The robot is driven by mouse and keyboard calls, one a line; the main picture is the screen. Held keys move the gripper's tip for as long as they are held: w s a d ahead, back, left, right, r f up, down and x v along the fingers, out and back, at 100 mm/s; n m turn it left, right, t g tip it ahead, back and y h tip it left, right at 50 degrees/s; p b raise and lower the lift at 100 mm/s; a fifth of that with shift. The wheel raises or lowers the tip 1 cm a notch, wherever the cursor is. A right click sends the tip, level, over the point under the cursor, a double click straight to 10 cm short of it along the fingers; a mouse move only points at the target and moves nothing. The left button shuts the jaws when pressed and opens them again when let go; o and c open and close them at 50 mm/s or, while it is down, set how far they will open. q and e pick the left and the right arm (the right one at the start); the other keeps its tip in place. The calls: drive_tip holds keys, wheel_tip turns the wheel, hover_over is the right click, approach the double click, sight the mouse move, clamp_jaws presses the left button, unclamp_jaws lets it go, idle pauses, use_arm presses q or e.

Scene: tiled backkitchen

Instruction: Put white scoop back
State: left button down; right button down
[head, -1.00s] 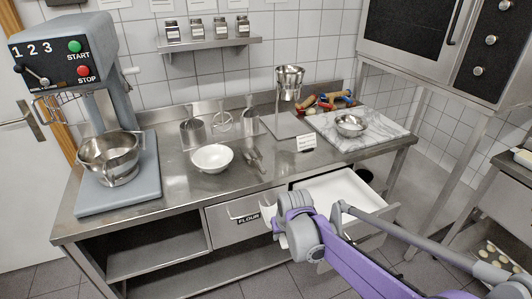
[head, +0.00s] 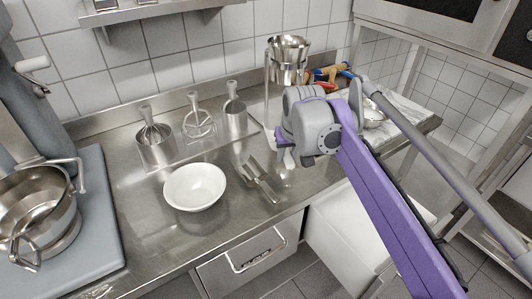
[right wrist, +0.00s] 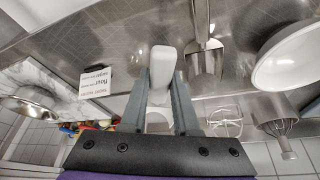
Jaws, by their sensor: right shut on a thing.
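My right gripper (head: 285,150) is over the counter, right of the metal scoop (head: 258,178). In the right wrist view its two fingers (right wrist: 162,100) are shut on the white scoop (right wrist: 162,62), which points away from the palm. In the head view the gripper and wrist hide most of the white scoop; only small white parts show below them. The steel counter (head: 120,195) lies under the gripper. My left gripper is not in view.
A white bowl (head: 195,187) stands left of the metal scoop. Mixer tools stand in a rack (head: 155,145) behind. An open drawer (head: 330,255) juts out at the lower right, beside the closed flour drawer (head: 250,262). A mixer bowl (head: 35,210) is at left.

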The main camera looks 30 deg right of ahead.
sight(291, 165)
drive_tip(key=shift+w+f, duration=0.2)
drive_tip(key=shift+f, duration=0.1)
drive_tip(key=f, duration=0.5)
drive_tip(key=shift+s+b, duration=0.35)
drive_tip(key=shift+w+f, duration=0.15)
drive_tip(key=shift+f, duration=1.95)
drive_tip(key=c, duration=0.7)
unclamp_jaws()
drive_tip(key=shift+f+b, duration=0.1)
drive_tip(key=shift+b, duration=0.2)
drive_tip(key=shift+o, duration=0.2)
drive_tip(key=p+v, duration=0.1)
drive_tip(key=v, duration=1.1)
drive_tip(key=shift+a, duration=0.1)
drive_tip(key=s+a+f+n, duration=0.1)
drive_tip(key=s+a+f, duration=0.5)
drive_tip(key=s+f, duration=0.3)
drive_tip(key=s+a+f+n+y, duration=0.1)
drive_tip(key=s+a+f+n, duration=0.1)
drive_tip(key=s+a+f, duration=0.5)
wheel_tip(291, 165, down, 4)
drive_tip(key=shift+s+r+n+t, duration=0.3)
drive_tip(key=shift+s+t, duration=0.1)
drive_tip(key=shift+s, duration=0.45)
